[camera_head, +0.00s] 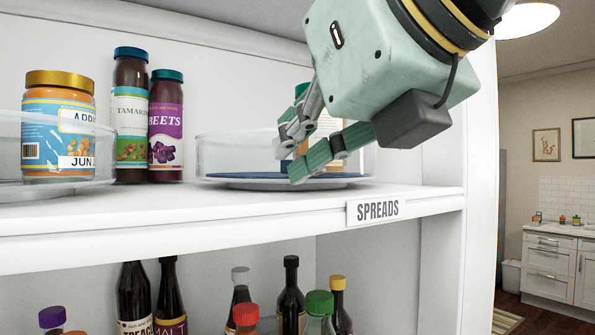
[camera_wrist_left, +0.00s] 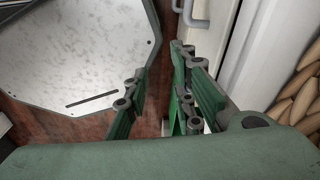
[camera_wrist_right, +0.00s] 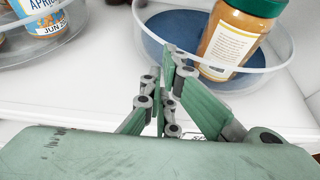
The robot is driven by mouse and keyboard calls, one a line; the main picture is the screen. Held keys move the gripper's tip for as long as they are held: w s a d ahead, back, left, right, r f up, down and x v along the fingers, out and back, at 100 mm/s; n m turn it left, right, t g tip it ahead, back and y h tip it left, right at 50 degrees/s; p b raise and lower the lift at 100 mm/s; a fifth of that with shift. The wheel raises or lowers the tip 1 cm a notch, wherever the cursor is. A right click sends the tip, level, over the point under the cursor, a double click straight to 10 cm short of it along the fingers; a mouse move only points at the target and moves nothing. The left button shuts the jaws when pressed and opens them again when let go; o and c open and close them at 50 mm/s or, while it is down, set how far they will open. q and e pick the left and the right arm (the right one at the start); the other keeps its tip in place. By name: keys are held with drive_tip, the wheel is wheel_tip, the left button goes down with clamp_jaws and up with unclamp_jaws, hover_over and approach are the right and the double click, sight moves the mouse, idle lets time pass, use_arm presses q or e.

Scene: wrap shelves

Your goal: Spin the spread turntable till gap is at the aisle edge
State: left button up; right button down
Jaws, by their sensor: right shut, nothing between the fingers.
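The spreads turntable (camera_head: 225,155) is a round clear-walled tray with a blue base, on the upper shelf above the SPREADS label (camera_head: 376,210). In the right wrist view the turntable (camera_wrist_right: 172,30) holds an amber jar (camera_wrist_right: 235,42) with a green lid, at the right. The blue base left of the jar is bare. My right gripper (camera_head: 292,158) is shut and empty at the turntable's front, hiding part of it and most of the jar. Its fingertips (camera_wrist_right: 166,88) overlap the near rim; contact is unclear. My left gripper (camera_wrist_left: 158,72) is open and empty, away from the shelf.
Another clear turntable (camera_head: 50,185) with an apricot jar (camera_head: 58,125) stands at the left. A tamarind jar (camera_head: 130,110) and a beets jar (camera_head: 166,125) stand between the turntables. Bottles (camera_head: 290,295) fill the shelf below. A white upright (camera_head: 480,150) bounds the shelf at the right.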

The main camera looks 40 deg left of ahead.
drive_tip(key=shift+w+a+p, duration=0.3)
drive_tip(key=shift+w+a, duration=0.1)
drive_tip(key=shift+w, duration=0.2)
drive_tip(key=shift+w+d, duration=0.3)
drive_tip(key=shift+w, duration=0.05)
drive_tip(key=shift+w+d, duration=0.45)
drive_tip(key=shift+d, duration=0.2)
drive_tip(key=shift+w+d, duration=0.7)
drive_tip(key=shift+w, duration=0.2)
